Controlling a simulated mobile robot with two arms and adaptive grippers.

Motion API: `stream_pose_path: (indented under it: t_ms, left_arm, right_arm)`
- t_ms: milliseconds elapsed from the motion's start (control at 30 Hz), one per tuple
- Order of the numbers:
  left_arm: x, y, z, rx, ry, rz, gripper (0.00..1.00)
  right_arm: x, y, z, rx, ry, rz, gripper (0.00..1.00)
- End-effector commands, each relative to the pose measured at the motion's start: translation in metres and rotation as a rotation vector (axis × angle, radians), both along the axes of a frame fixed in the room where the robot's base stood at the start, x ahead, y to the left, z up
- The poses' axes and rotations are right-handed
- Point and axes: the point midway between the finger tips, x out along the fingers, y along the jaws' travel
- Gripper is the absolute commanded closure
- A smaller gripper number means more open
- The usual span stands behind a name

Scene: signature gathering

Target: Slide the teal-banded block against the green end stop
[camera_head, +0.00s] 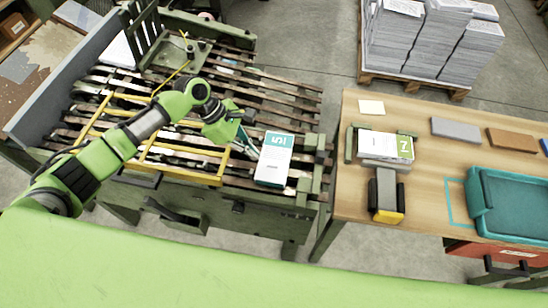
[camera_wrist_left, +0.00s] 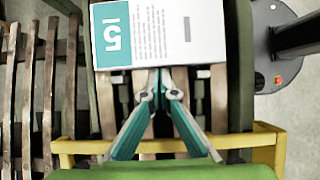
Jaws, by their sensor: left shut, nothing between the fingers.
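The teal-banded block (camera_head: 274,160) is a white block with a teal end marked 5. It lies on the slatted bed near its right end. It also shows at the top of the left wrist view (camera_wrist_left: 160,36). My left gripper (camera_head: 256,151) is shut and empty, low beside the block's left side. In the left wrist view its fingertips (camera_wrist_left: 160,84) are close to the block's near edge; I cannot tell if they touch. Dark green end pieces (camera_head: 304,187), seemingly the end stop, stand right of the block, with a small gap showing. My right gripper is out of view.
A yellow frame (camera_head: 187,178) lies on the slats under my left arm. To the right, a wooden table (camera_head: 435,208) holds a green-banded block (camera_head: 405,147), a teal tray (camera_head: 476,207) and several flat blocks. A floor gap separates table and bed.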

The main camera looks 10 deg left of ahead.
Motion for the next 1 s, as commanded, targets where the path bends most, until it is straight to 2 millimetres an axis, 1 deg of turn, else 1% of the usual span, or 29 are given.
stream_pose_path:
  t_ms: [400, 1000]
  left_arm:
    - [0.000, -0.001, 0.001, -0.001, 0.000, 0.000, 1.00]
    - [-0.001, -0.028, 0.002, -0.002, 0.001, 0.000, 1.00]
  right_arm:
    - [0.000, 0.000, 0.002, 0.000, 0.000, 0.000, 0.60]
    - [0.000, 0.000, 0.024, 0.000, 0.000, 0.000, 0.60]
